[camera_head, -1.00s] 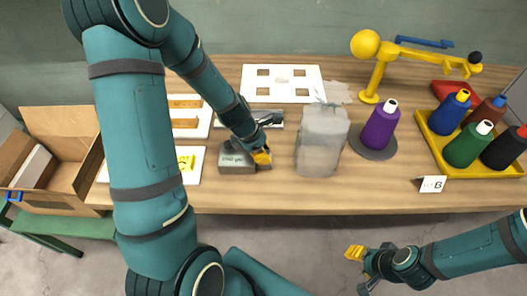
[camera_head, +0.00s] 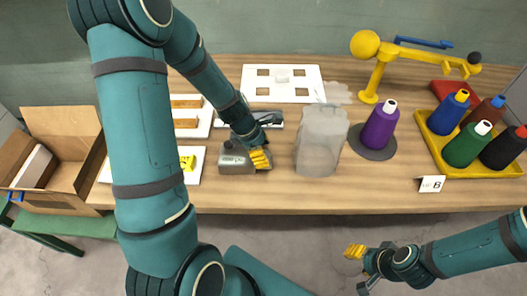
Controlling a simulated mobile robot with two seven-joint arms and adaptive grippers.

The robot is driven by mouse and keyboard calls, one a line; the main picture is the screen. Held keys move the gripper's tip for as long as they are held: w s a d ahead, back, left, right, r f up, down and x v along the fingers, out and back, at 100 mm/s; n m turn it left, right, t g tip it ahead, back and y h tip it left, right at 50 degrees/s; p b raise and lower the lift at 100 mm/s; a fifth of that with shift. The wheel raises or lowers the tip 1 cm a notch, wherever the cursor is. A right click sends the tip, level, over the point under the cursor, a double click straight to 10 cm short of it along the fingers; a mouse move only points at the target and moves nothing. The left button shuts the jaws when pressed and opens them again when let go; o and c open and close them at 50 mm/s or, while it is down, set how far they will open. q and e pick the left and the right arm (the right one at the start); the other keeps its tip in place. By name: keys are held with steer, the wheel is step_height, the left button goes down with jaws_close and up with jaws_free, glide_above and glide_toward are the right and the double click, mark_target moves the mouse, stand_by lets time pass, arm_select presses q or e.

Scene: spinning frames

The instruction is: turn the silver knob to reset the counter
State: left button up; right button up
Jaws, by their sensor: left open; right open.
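The counter (camera_head: 236,168) is a small grey box near the front edge of the table, left of the middle. My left gripper (camera_head: 262,159) is at the counter's right side, its yellow fingers open and overlapping that end. The silver knob cannot be made out; that end of the counter is covered by the fingers. Whether the fingers touch the knob cannot be told. My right gripper (camera_head: 356,252) is open and empty, in front of the table and apart from everything on it.
A translucent grey block (camera_head: 320,145) stands close to the right of my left gripper. A purple spool (camera_head: 380,127) sits on a dark round base. A yellow tray (camera_head: 437,149) holds several spools. A white board (camera_head: 295,73) lies behind; an open cardboard box (camera_head: 66,128) is at left.

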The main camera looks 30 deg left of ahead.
arm_select(q)
steer(key=v, duration=1.1)
steer(key=shift+r, duration=0.3)
steer(key=shift+s, duration=0.15)
